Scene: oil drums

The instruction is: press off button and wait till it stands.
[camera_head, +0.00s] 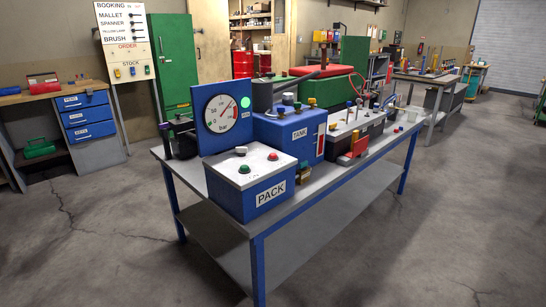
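A blue box labelled PACK (262,196) with a pale top stands at the near left end of the workbench. Its top bears a green button (244,169) at the left, a red button (273,157) at the right and a light knob (241,150) at the back. Which button is off is not lettered legibly. Behind it a blue panel holds a round gauge (221,114) with a red needle pointing to the upper right. A green lamp (245,102) glows beside the dial. My gripper is not in view.
A blue TANK box (289,137) stands behind PACK. Further along the bench are a dark unit with several small knobs and a red block (355,148). The bench (320,177) has blue legs and a lower shelf. The concrete floor (420,240) at the right front is clear.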

